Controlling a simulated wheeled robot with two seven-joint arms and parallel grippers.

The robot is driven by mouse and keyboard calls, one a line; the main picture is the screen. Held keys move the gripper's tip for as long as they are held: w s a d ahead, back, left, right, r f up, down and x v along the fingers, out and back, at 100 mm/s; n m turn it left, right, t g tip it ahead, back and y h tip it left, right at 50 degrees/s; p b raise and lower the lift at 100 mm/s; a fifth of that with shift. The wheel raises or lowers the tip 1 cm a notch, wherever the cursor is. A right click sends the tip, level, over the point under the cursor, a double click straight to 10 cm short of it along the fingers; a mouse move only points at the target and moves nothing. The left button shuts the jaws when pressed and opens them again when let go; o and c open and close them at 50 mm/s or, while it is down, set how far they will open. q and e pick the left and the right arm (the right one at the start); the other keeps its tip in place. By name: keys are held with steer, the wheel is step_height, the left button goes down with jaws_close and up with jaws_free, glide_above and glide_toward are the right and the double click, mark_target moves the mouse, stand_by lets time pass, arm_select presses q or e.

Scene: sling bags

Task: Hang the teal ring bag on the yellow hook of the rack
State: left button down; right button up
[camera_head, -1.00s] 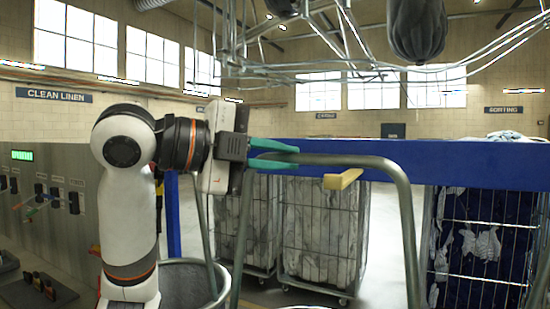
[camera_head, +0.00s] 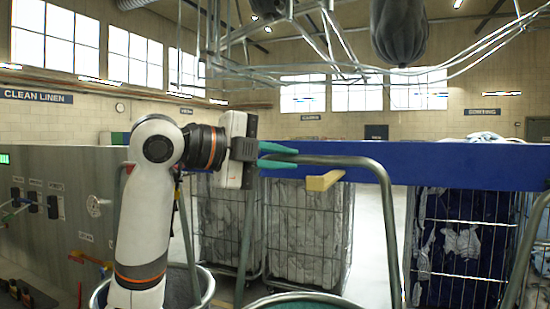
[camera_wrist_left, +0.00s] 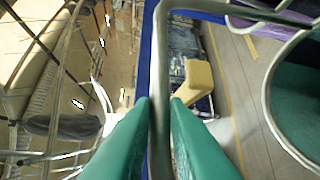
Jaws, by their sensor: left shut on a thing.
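The teal bag hangs from a grey metal bail handle (camera_head: 335,160), with its round rim (camera_head: 300,298) partly cut off at the bottom of the head view. Its teal inside (camera_wrist_left: 303,95) shows at the right of the left wrist view. My left gripper (camera_head: 279,156) has green fingers shut on the left part of the bail's top bar. The yellow hook (camera_head: 325,180) sticks out from the blue rack beam (camera_head: 440,164). The hook is empty and appears just below the bar; it also shows beside the bar in the left wrist view (camera_wrist_left: 198,78). My right gripper is out of view.
A grey-lined bag ring (camera_head: 190,286) is at lower left. Wire cages with linen (camera_head: 305,232) stand behind the beam, and one with dark linen (camera_head: 462,245) is at right. Overhead rails carry a dark sack (camera_head: 400,32). A control panel (camera_head: 55,205) is at left.

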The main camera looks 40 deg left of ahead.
arm_select(q)
steer(key=shift+w+a+f, duration=0.1)
steer(key=shift+w+a, duration=0.1)
steer(key=shift+w, duration=0.6)
steer(key=shift+w+a+f, duration=0.1)
steer(key=shift+w+a, duration=0.1)
steer(key=shift+w, duration=0.6)
steer(key=shift+w+a+f, duration=0.1)
steer(key=shift+w+a, duration=0.1)
steer(key=shift+w, duration=0.6)
steer(key=shift+s+f+b, duration=0.1)
steer(key=shift+f+b, duration=0.75)
steer(key=shift+f, duration=0.35)
steer(key=c, duration=1.3)
jaws_free()
steer(key=shift+c, duration=0.2)
steer(key=shift+f, duration=0.15)
steer(key=b+v, duration=0.4)
steer(key=v, duration=0.8)
